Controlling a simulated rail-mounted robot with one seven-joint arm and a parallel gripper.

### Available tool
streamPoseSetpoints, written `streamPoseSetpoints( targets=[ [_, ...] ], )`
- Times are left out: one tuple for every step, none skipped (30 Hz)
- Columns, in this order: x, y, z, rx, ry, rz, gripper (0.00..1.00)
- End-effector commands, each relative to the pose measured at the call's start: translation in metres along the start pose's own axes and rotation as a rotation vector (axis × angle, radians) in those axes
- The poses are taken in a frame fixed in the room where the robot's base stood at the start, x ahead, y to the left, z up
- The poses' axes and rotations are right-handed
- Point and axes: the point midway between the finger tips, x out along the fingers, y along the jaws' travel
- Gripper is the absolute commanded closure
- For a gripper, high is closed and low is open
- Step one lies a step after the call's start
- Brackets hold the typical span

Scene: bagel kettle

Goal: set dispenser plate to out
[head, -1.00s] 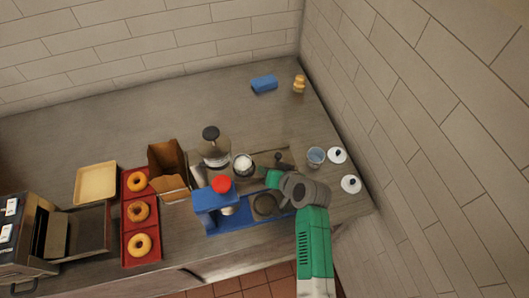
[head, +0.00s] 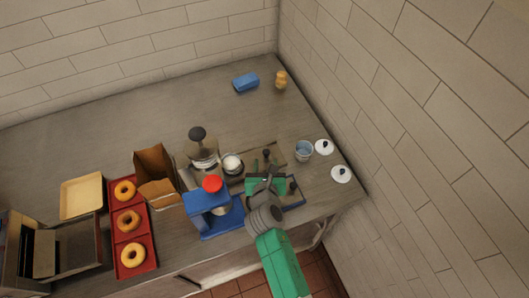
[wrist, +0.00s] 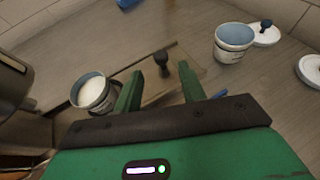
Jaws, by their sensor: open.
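The blue dispenser (head: 205,203) with a red top (head: 213,184) stands near the counter's front edge. Its blue base (head: 292,204) extends to the right, and my gripper and arm cover much of it. I cannot make out the dispenser plate or its position. My gripper (head: 266,172) is open over the right part of the base, pointing toward the back. In the wrist view its two green fingers (wrist: 161,88) are apart with nothing held. A dark-knobbed tool (wrist: 161,60) lies beyond and between the fingertips; it also shows in the head view (head: 266,154).
A cup with white contents (wrist: 92,92) is left of the fingers. A light blue cup (wrist: 233,40) and white lids (head: 324,147) are to the right. The back counter is mostly clear.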

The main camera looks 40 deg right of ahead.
Motion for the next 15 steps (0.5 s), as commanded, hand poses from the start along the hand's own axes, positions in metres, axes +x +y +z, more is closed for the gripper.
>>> streamPoseSetpoints(
  targets=[
    [0.004,0.0,-0.001,0.002,0.0,0.0,0.59],
    [0.007,0.0,-0.002,0.002,0.001,-0.001,0.59],
    [0.014,0.0,-0.002,0.003,0.0,-0.001,0.59],
    [0.02,0.0,-0.002,0.003,0.0,-0.001,0.59],
    [0.026,0.0,-0.002,0.004,0.0,-0.001,0.59],
    [0.034,0.0,-0.003,0.005,0.0,-0.001,0.59],
    [0.041,0.0,-0.003,0.005,0.001,-0.001,0.59],
    [0.046,-0.001,-0.004,0.005,0.002,-0.001,0.59],
    [0.053,0.0,-0.003,0.005,0.001,-0.001,0.59],
    [0.058,0.0,-0.003,0.005,0.001,-0.001,0.59],
    [0.063,0.0,-0.003,0.005,0.001,-0.001,0.59],
    [0.068,0.0,-0.003,0.006,0.002,-0.001,0.59],
    [0.071,0.0,-0.003,0.006,0.001,-0.001,0.59],
    [0.073,0.0,-0.002,0.006,0.002,-0.001,0.59],
    [0.075,0.0,-0.002,0.006,0.002,0.0,0.59]
  ],
)
